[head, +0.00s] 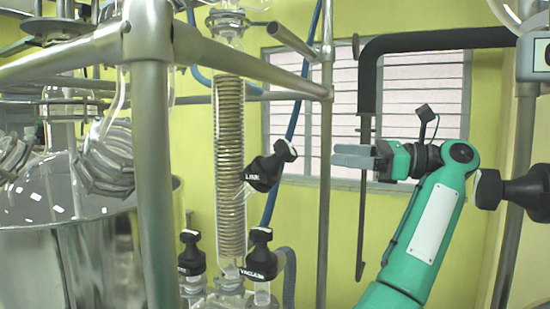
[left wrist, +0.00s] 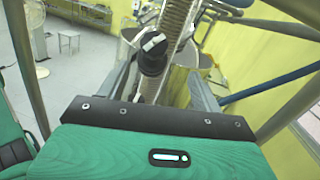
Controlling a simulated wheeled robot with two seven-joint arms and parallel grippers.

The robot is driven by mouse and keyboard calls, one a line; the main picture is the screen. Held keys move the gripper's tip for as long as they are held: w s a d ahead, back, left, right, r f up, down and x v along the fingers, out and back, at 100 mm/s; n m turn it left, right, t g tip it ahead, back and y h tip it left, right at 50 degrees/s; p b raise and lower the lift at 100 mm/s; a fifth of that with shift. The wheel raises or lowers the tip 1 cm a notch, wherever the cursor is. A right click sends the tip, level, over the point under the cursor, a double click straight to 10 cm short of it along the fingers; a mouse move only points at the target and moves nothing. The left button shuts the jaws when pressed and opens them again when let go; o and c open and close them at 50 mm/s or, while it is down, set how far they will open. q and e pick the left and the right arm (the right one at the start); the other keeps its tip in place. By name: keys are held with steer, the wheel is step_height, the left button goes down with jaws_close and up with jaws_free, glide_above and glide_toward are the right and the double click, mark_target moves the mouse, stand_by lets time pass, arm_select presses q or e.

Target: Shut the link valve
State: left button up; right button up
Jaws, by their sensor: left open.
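The link valve (head: 265,172) is a black knob with a white "LINK" label, on the right side of the glass coil column (head: 229,150). Its handle tilts up to the right. My left gripper (head: 340,156) is open and empty, to the right of the valve and apart from it, its fingers pointing left. In the left wrist view a black knob with a white mark (left wrist: 153,48), seemingly the link valve, lies ahead between the open fingers (left wrist: 165,88). My right gripper is not in view.
A vacuum valve (head: 262,255) and another black valve (head: 191,252) sit lower on the glassware. A steel post (head: 325,200) stands between my left gripper and the link valve in the head view. A steel vessel (head: 90,255) is at left. A black knob (head: 515,192) is at right.

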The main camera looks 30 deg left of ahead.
mark_target(276, 149)
arm_select(q)
steer(key=shift+h, duration=0.3)
steer(key=x, duration=0.4)
steer(key=p+x, duration=0.1)
steer(key=x, duration=0.4)
steer(key=s+r+p+x, duration=0.1)
steer(key=x, duration=0.4)
steer(key=shift+d, duration=0.2)
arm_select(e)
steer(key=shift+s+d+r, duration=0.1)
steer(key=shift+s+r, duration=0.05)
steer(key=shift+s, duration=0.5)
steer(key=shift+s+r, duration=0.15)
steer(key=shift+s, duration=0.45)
arm_select(q)
steer(key=c, duration=1)
